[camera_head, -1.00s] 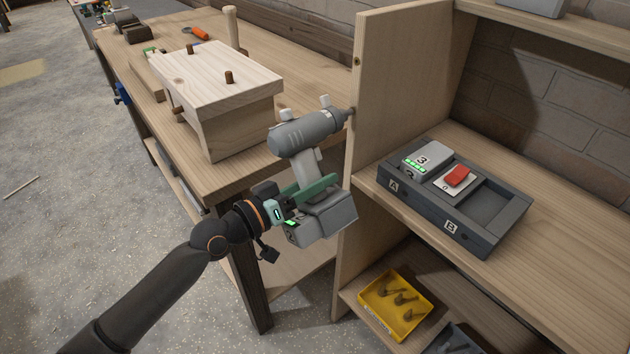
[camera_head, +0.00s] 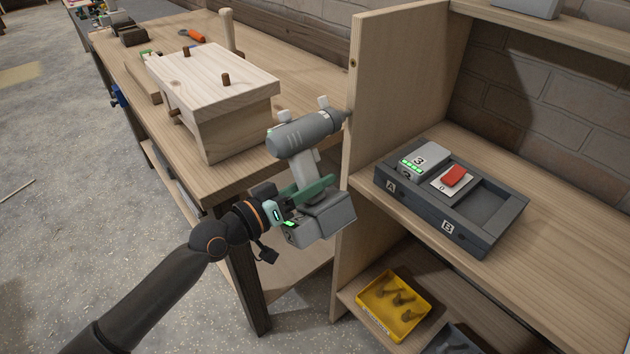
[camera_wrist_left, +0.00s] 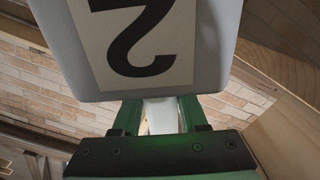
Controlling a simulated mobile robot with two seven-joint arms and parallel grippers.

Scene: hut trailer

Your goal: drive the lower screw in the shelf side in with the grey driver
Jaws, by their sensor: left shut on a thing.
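The grey driver (camera_head: 303,136) is held upright, its nose pointing right at the front edge of the wooden shelf side (camera_head: 405,85). The nose tip meets or nearly meets that edge; I cannot tell if it touches. The lower screw is not visible, probably hidden at the nose. A small dark screw head (camera_head: 352,64) shows higher on the same edge. My left gripper (camera_head: 308,190) is shut on the driver's handle, above its battery (camera_head: 322,219). The left wrist view shows the green fingers (camera_wrist_left: 160,118) around the handle and the battery marked 2 (camera_wrist_left: 140,45). My right gripper is out of view.
A yellow bin (camera_head: 393,325) sits below. A workbench (camera_head: 225,185) with a wooden block assembly (camera_head: 215,85) stands close left of the driver.

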